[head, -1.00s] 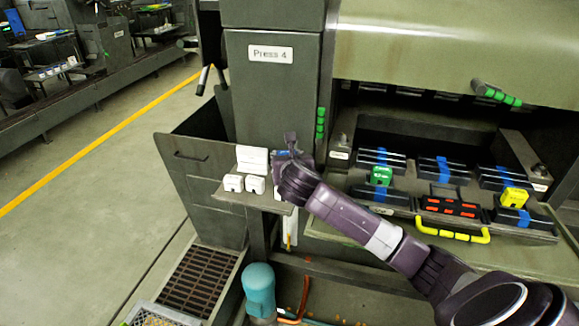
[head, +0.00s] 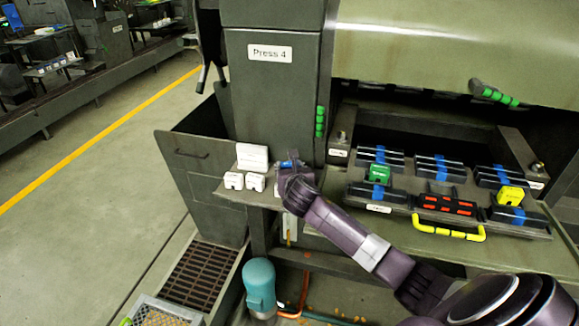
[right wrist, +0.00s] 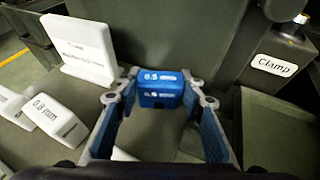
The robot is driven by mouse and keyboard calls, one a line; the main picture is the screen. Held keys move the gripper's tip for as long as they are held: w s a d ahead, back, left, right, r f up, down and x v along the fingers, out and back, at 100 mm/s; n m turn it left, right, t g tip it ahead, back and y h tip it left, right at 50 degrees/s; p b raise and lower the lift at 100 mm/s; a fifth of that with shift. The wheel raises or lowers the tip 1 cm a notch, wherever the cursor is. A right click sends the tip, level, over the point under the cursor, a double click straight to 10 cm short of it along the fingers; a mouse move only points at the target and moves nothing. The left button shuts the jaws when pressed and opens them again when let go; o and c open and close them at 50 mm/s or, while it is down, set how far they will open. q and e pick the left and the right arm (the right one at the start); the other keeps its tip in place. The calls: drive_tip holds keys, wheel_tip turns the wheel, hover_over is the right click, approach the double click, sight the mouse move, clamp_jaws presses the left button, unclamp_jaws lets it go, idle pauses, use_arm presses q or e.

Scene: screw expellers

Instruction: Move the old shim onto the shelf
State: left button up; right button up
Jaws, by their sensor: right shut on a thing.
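The blue shim (right wrist: 160,88), marked 0.5 mm, sits between the fingertips of my right gripper (right wrist: 162,95) in the right wrist view. That gripper (head: 289,166) is shut on it at the right part of the small grey shelf (head: 232,194). In the head view the gripper mostly hides the shim. I cannot tell whether the shim touches the shelf. Two white shims (head: 233,181) stand at the shelf's left, one marked 0.8 mm in the right wrist view (right wrist: 50,115). My left gripper is not in view.
A white sign card (head: 252,158) stands behind the white shims, left of my gripper. To the right, a die plate with a yellow handle (head: 447,233) carries a green block (head: 379,174), a yellow block (head: 510,195) and dark blocks. The press column (head: 272,100) rises behind the shelf.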

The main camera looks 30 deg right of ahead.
drive_tip(key=o, duration=1.2)
drive_tip(key=shift+f, duration=0.1)
drive_tip(key=shift+c, duration=0.2)
drive_tip(key=shift+s+a+r, duration=0.2)
drive_tip(key=shift+s+r, duration=0.1)
drive_tip(key=v, duration=1.1)
drive_tip(key=shift+s+a+b, duration=0.1)
drive_tip(key=shift+b, duration=0.3)
